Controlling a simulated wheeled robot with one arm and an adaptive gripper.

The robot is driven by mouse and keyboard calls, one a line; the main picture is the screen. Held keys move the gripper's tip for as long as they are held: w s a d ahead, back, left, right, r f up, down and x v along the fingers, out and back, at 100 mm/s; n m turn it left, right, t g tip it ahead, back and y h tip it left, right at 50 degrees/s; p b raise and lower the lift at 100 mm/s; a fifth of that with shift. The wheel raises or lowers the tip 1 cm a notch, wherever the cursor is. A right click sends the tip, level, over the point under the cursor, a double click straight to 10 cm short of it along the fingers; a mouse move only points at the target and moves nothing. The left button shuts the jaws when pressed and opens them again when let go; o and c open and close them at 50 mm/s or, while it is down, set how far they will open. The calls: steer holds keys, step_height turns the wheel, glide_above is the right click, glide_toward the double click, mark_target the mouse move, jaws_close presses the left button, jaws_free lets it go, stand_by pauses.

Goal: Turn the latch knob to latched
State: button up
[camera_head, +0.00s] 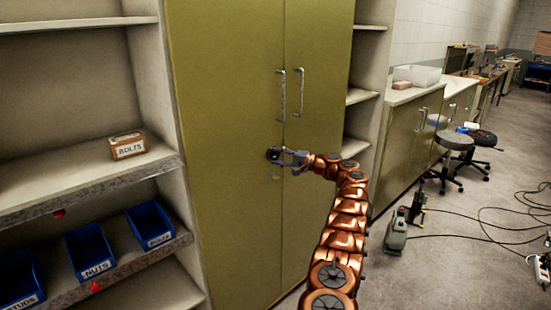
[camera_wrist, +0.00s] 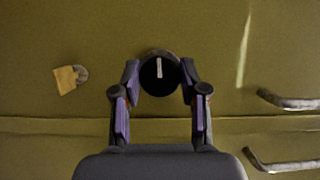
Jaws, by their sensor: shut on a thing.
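The latch knob (camera_wrist: 158,75) is a round black disc with a short white mark. It sits on the olive cabinet door, and the mark stands at right angles to the door seam. In the head view the knob (camera_head: 272,154) is a small dark spot on the left door, below the handles. My gripper (camera_wrist: 159,84) is shut on the knob, with one finger on each side of it. In the head view my gripper (camera_head: 286,157) reaches the knob from the right, and its fingers partly hide it.
Two door handles (camera_head: 282,95) (camera_head: 298,92) stand out above the knob. A small yellowish padlock-shaped piece (camera_wrist: 70,78) is on the door beside the knob. Open shelves with a bolts box (camera_head: 128,146) and blue bins (camera_head: 90,250) are left. Stools and cables occupy the floor at right.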

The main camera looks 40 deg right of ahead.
stand_by(0.6)
steer(key=o, duration=1.1)
steer(key=v, duration=1.2)
steer(key=shift+f, duration=0.1)
